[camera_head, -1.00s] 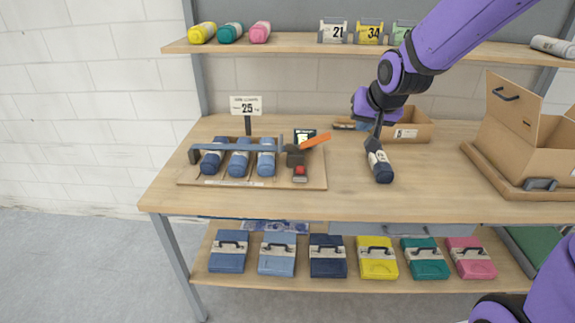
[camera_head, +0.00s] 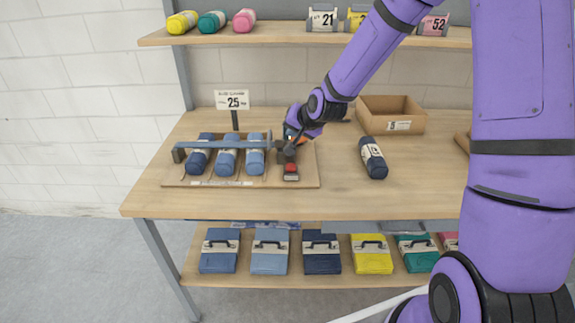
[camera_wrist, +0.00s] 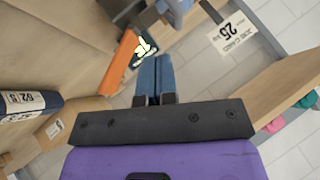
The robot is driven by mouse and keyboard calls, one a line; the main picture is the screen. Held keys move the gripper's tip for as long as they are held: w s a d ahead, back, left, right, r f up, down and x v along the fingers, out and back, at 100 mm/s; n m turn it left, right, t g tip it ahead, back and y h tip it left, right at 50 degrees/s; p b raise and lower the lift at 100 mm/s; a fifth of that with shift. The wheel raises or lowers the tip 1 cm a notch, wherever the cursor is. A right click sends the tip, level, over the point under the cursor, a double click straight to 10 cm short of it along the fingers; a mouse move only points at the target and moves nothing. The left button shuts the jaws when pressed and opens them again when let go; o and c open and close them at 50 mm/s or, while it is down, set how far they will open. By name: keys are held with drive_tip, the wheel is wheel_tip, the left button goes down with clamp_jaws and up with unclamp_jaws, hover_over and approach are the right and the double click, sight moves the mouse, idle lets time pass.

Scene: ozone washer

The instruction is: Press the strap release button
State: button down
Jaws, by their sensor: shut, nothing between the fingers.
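The red button (camera_head: 291,168) sits on a small dark base at the right front of a wooden board (camera_head: 190,182) on the table. Next to it is a black latch block (camera_head: 287,155) at the right end of a blue-grey strap bar (camera_head: 220,145). The bar lies across three blue rolls (camera_head: 227,160). My gripper (camera_head: 291,142) is above and behind the latch in the head view. In the wrist view my gripper (camera_wrist: 154,62) shows narrow fingers together, with nothing between them. An orange lever (camera_wrist: 120,62) is beside them. I cannot make out the button in the wrist view.
A sign reading 25 (camera_head: 232,100) stands behind the board. A dark roll (camera_head: 373,158) lies to the right, with an open cardboard box (camera_head: 393,117) behind it. A shelf (camera_head: 300,37) runs above the table. The table front is clear.

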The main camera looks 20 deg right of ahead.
sight(293, 166)
drive_tip(key=shift+f, duration=0.15)
drive_tip(key=shift+f, duration=4.25)
drive_tip(key=shift+f, duration=0.2)
drive_tip(key=shift+f, duration=0.2)
drive_tip(key=shift+f, duration=0.6)
drive_tip(key=shift+r, duration=1)
drive_tip(key=shift+r, duration=0.1)
drive_tip(key=shift+r, duration=2.45)
